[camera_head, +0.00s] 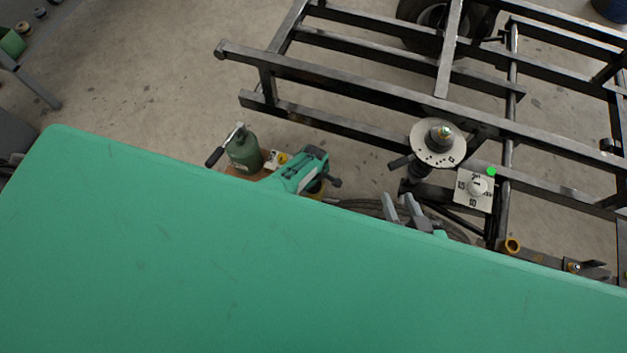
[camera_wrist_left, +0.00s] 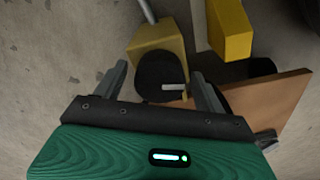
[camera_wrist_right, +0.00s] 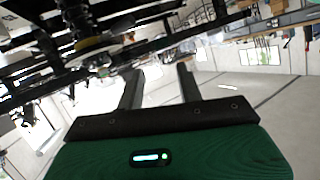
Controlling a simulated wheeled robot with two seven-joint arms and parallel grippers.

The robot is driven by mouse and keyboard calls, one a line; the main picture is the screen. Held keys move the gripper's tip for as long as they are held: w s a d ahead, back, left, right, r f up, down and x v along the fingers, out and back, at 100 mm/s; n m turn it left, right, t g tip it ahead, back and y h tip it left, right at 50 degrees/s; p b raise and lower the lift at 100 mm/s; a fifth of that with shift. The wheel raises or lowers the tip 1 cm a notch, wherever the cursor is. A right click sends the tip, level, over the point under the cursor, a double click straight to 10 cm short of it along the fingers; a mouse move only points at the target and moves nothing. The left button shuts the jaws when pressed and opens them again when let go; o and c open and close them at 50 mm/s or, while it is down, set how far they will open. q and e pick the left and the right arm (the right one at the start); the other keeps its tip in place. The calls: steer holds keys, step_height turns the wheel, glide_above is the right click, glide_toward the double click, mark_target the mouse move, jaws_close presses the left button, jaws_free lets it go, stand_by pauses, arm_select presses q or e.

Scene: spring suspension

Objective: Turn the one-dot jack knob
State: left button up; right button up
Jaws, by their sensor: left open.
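A black round knob (camera_wrist_left: 157,72) with a light grey bar sits in the left wrist view against a yellow block (camera_wrist_left: 150,45). I cannot make out any dots on it. My left gripper (camera_wrist_left: 159,70) is open, with one finger on each side of the knob in that view; I cannot tell whether they touch it. In the head view the left gripper's teal body hides most of this spot.
A black metal frame (camera_head: 350,82) fills the upper right. A round dotted disc (camera_head: 427,151) stands beside it. A brown board (camera_wrist_left: 270,98) lies by the knob. Bare floor (camera_head: 140,80) is at upper left.

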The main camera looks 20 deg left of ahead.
arm_select(q)
steer(key=shift+r, duration=0.15)
steer(key=shift+r+p, duration=0.85)
steer(key=shift+r, duration=0.15)
steer(key=shift+r+p, duration=0.6)
steer(key=shift+r, duration=0.25)
step_height(320, 180, up, 5)
steer(key=p, duration=0.3)
steer(key=shift+f, duration=0.2)
step_height(320, 180, up, 5)
steer(key=shift+r+p, duration=0.1)
steer(key=shift+p, duration=1.15)
arm_select(e)
steer(key=s+d+f+g+h, duration=0.3)
steer(key=s+d+g+h, duration=0.2)
steer(key=d+g, duration=0.4)
steer(key=d, duration=0.2)
steer(key=shift+d+m, duration=0.4)
